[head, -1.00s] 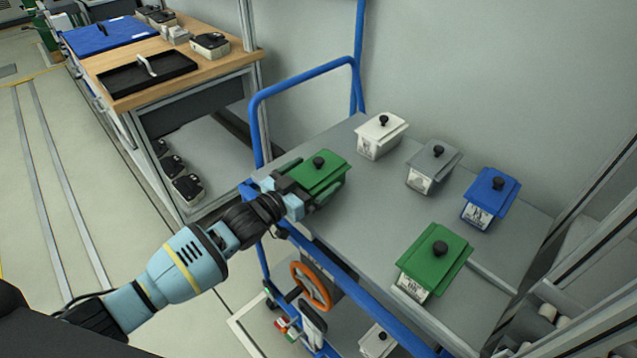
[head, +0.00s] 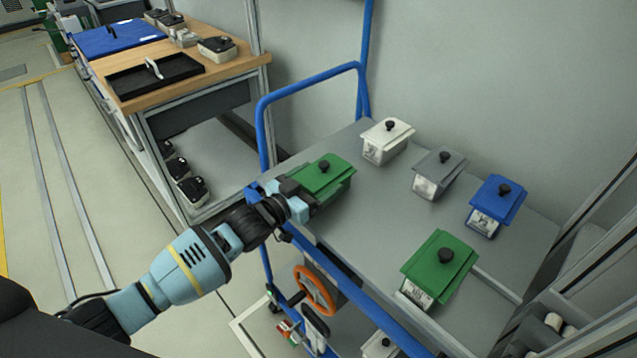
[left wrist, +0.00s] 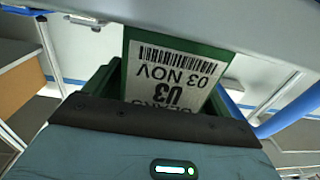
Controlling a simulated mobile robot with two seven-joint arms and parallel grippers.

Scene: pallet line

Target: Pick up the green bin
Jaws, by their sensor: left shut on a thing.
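A green bin (head: 328,172) with a lid and black knob is at the left end of the grey cart top (head: 350,230). My left gripper (head: 300,195) is shut on this bin from its left side. In the left wrist view the green bin (left wrist: 215,55) shows its label, with a barcode and "03 NOV", close in front of the gripper. A second green bin (head: 440,262) stands at the front right of the cart top, apart from the gripper. I cannot tell whether the held bin touches the cart. My right gripper is not in view.
A white bin (head: 385,143), a grey bin (head: 437,174) and a blue bin (head: 494,205) stand along the back of the cart. A blue rail (head: 300,83) rises at its left end. A wooden bench (head: 205,72) with trays stands at the upper left.

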